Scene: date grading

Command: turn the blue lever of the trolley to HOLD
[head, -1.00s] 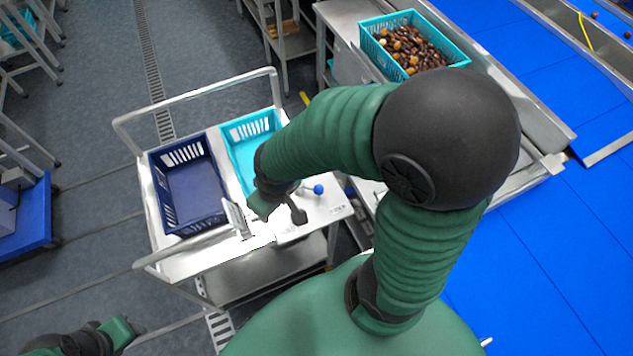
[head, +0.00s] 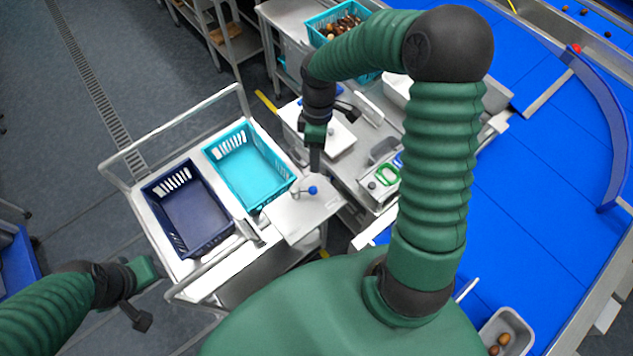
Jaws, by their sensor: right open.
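The steel trolley (head: 148,228) stands left of centre and carries a navy crate and a turquoise crate. Its lever has a round blue knob (head: 313,190) and sits on the bare plate (head: 303,220) at the trolley's right end. Any HOLD marking is too small to read. My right gripper (head: 317,160) is open and empty, pointing down just above the knob in the picture and apart from it. My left gripper (head: 146,293) is at lower left, left of the trolley's near handle, away from the lever; its jaw opening is unclear.
The navy crate (head: 187,208) and turquoise crate (head: 246,168) look empty. Right of the lever is a steel bench (head: 345,172) with a green-handled item (head: 386,175). A crate of dates (head: 325,38) stands behind. A blue conveyor (head: 540,190) fills the right side.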

